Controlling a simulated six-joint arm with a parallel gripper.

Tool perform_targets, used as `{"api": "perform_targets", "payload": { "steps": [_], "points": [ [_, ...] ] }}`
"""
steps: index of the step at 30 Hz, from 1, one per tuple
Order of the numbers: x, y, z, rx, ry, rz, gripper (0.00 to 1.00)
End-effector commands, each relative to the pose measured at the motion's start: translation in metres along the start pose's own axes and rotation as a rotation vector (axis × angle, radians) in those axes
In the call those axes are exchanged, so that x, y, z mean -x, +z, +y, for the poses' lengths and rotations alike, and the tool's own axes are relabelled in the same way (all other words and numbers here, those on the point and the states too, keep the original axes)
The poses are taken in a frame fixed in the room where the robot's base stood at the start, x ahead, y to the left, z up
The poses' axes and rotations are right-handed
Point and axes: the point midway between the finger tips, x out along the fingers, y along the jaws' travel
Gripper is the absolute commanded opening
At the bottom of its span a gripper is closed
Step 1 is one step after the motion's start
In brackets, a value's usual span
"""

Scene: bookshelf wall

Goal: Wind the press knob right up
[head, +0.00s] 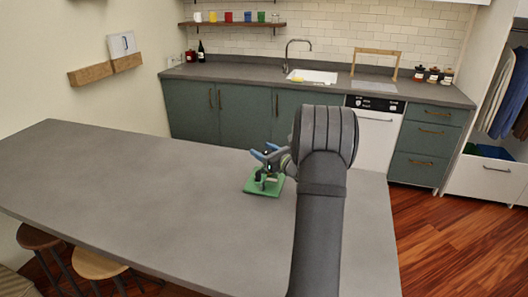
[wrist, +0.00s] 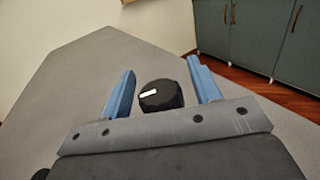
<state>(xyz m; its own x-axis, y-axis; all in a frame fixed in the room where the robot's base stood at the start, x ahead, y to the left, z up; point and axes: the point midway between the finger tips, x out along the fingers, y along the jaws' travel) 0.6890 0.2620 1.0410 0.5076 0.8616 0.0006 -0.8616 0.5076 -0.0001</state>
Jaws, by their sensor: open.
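The fingers are open, one on each side of the knob, with a visible gap on both sides. The gripper's palm hides what lies below the knob.
The grey table (head: 130,180) is clear around the press. Two stools (head: 95,264) stand at its front left edge. The kitchen counter (head: 240,77) with sink and cabinets is beyond, across a gap of floor.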

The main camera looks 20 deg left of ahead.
Motion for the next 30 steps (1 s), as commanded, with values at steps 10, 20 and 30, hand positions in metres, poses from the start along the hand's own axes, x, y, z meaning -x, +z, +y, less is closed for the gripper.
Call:
{"api": "perform_targets", "payload": {
  "steps": [10, 20, 30],
  "points": [
    [0.0003, -0.0002, 0.0001, 0.0, 0.0, 0.0, 0.12],
    [0.0003, -0.0007, 0.0005, 0.001, 0.046, 0.001, 0.12],
    [0.0007, -0.0012, 0.0037, 0.001, 0.276, 0.001, 0.12]
  ]
}}
